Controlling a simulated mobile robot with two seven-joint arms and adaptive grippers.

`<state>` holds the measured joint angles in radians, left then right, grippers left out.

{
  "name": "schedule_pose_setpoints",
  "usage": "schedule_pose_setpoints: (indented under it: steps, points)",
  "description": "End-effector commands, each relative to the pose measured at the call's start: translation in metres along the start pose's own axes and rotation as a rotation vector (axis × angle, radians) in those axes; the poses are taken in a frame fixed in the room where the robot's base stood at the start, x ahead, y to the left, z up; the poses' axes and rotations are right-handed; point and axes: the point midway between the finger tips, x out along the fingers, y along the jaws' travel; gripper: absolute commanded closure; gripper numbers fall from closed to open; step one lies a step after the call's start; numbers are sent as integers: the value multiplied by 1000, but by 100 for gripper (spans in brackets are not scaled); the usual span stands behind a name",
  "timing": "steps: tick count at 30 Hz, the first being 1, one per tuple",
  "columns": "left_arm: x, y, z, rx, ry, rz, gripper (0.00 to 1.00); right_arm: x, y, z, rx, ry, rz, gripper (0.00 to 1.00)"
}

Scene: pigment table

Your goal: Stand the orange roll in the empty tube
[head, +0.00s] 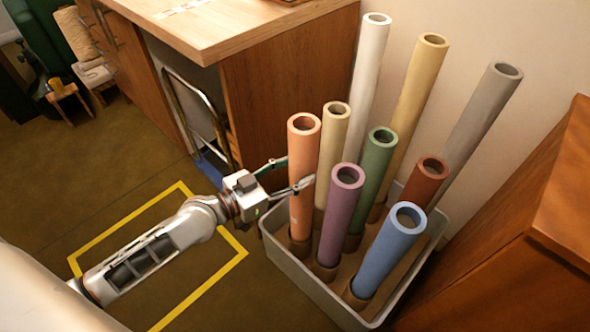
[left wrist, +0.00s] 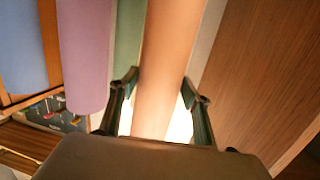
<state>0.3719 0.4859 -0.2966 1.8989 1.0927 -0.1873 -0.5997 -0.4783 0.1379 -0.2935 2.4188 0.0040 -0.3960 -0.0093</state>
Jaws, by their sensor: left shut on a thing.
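The orange roll (head: 302,209) stands nearly upright at the left side of a grey bin (head: 311,284). Its lower end goes down into a short brown tube (head: 300,247), and the tube hides that end. My left gripper (head: 301,172) is shut on the roll at mid-height, coming from the left. In the left wrist view the orange roll (left wrist: 168,65) runs between the two fingers. I cannot tell how deep the roll sits or whether it touches the tube's floor. My right gripper is not in view.
Several other rolls stand in the bin, the purple roll (head: 341,215) and green roll (head: 372,180) close to the orange one. A wooden cabinet (head: 290,95) is behind, another cabinet (head: 510,260) at right.

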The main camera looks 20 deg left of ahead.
Motion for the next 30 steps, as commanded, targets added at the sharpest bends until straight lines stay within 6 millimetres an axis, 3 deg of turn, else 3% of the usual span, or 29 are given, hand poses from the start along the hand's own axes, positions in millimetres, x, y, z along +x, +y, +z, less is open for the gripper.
schedule_pose_setpoints:
  steps: [1, 2, 4, 17, 20, 30]
  points:
    - [0, -1, -4, 1, 6, -1, 91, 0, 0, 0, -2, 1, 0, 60]
    - [0, -1, -4, 1, 6, -1, 50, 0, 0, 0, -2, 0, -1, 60]
    - [0, -1, -4, 1, 6, -1, 33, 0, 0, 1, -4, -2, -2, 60]
    - [-6, 0, 1, 1, -3, 0, 33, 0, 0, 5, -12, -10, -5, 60]
    - [-18, -1, 2, 2, -5, 0, 33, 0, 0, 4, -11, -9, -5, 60]
    - [-85, 0, 1, 2, -4, 1, 33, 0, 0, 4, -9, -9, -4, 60]
